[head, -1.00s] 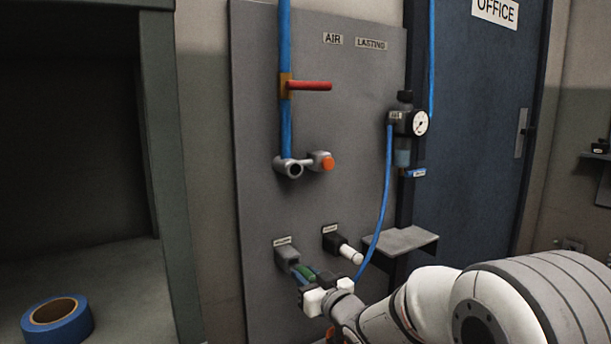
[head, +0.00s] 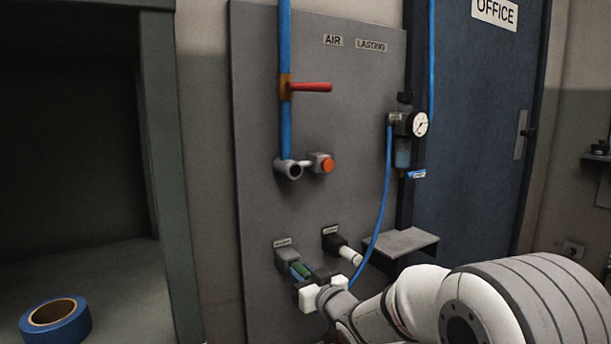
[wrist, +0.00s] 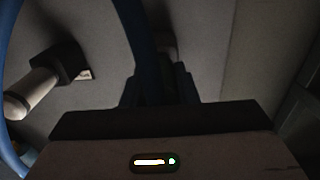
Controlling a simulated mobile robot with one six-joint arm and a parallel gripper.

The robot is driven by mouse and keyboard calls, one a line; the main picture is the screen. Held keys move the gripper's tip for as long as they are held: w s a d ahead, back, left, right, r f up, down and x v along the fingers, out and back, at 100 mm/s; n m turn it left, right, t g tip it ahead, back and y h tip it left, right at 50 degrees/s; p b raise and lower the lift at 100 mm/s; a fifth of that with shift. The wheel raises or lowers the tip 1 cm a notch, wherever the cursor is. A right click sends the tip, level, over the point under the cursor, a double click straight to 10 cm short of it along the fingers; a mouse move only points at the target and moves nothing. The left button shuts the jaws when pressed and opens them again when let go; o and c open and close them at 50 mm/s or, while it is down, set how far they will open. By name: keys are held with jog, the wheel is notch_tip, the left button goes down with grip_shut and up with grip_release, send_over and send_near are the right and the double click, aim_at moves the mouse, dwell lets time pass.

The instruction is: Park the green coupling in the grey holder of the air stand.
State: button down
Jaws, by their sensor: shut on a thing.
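The green coupling (head: 300,270) sits between my gripper's fingers in the head view, its front end at the grey holder (head: 287,254) low on the stand panel. My gripper (head: 305,274) is shut on it. I cannot tell how far the coupling is inside the holder. In the wrist view my gripper's dark fingers (wrist: 160,92) point at the panel, and the blue hose crosses in front of them, hiding the coupling.
A black holder with a white plug (head: 350,256) is just right of the grey one; the white plug also shows in the wrist view (wrist: 30,92). The blue hose (head: 386,200) hangs from the regulator (head: 408,123). A small grey shelf (head: 403,242) juts out at right.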

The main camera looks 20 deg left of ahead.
jog(key=shift+w+a, duration=0.3)
jog(key=c, duration=1.1)
grip_release()
jog(key=shift+o, duration=0.2)
jog(key=shift+d, duration=0.1)
jog(key=p+v, duration=0.2)
jog(key=v, duration=0.6)
jog(key=s+d+r+m+h+p, duration=0.1)
jog(key=d+r+m+h+p, duration=0.1)
jog(key=d+r+h+p, duration=0.4)
jog(key=s+d+r+m+g+h+p, duration=0.1)
jog(key=d+r+m+p, duration=0.2)
jog(key=d, duration=0.5)
jog(key=s+d+r+m+h+p, duration=0.1)
jog(key=d+r+h+p, duration=0.3)
jog(key=d+p, duration=0.25)
jog(key=s+d+r+m+g+h+p, duration=0.1)
jog(key=s+d+r+g+p, duration=0.1)
jog(key=s, duration=0.5)
jog(key=s+d+r+m+g+h+p, duration=0.1)
jog(key=s+d+r+g+p, duration=0.2)
jog(key=s+d+p, duration=0.3)
jog(key=s+d+r+m+g+p, duration=0.2)
jog(key=s+d+r+g+p, duration=0.1)
jog(key=s, duration=0.6)
jog(key=shift+d+r+h+p, duration=0.4)
jog(key=shift+d+r+p, duration=0.2)
jog(key=shift+r+p, duration=0.2)
